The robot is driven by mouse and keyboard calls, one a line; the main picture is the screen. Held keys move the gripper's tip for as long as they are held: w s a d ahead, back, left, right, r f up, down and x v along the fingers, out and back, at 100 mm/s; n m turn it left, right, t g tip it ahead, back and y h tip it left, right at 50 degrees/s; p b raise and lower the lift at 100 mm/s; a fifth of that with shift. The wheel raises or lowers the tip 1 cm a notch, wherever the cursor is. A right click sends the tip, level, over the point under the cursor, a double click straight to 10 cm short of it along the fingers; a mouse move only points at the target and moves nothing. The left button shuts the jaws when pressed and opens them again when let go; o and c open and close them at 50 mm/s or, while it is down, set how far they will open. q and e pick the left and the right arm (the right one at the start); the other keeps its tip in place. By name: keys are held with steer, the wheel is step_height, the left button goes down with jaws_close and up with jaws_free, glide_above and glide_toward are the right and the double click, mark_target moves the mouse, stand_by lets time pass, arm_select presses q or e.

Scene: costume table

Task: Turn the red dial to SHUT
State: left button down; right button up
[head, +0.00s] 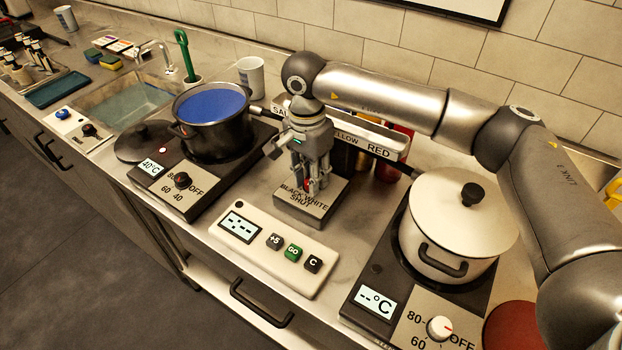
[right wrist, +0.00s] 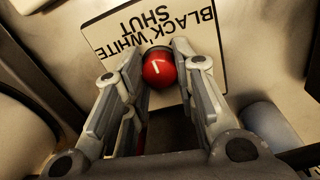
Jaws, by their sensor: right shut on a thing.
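The red dial (right wrist: 159,69) shows in the right wrist view as a round red knob with a short white line. It stands on a pale plate (right wrist: 115,42) lettered BLACK, WHITE and SHUT, which appear upside down there. I cannot tell which label the line points at. In the head view the plate is the top of a small grey box (head: 300,217), with the dial mostly hidden by my right gripper (head: 314,188). That gripper points down and its fingers close on the dial from both sides. My left gripper is in neither view.
A white panel (head: 232,250) with a display and buttons lies in front. A dark pot (head: 214,140) with blue contents stands left on a hob; a cream lidded pot (head: 437,240) stands right on another. Behind is a rack (head: 385,138) labelled RED.

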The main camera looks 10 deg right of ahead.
mark_target(309, 178)
stand_by(0.3)
steer(key=o, duration=1.1)
steer(key=shift+c, duration=0.2)
steer(key=shift+r, duration=0.1)
step_height(309, 178, up, 12)
steer(key=shift+w+a, duration=0.2)
steer(key=shift+w, duration=0.15)
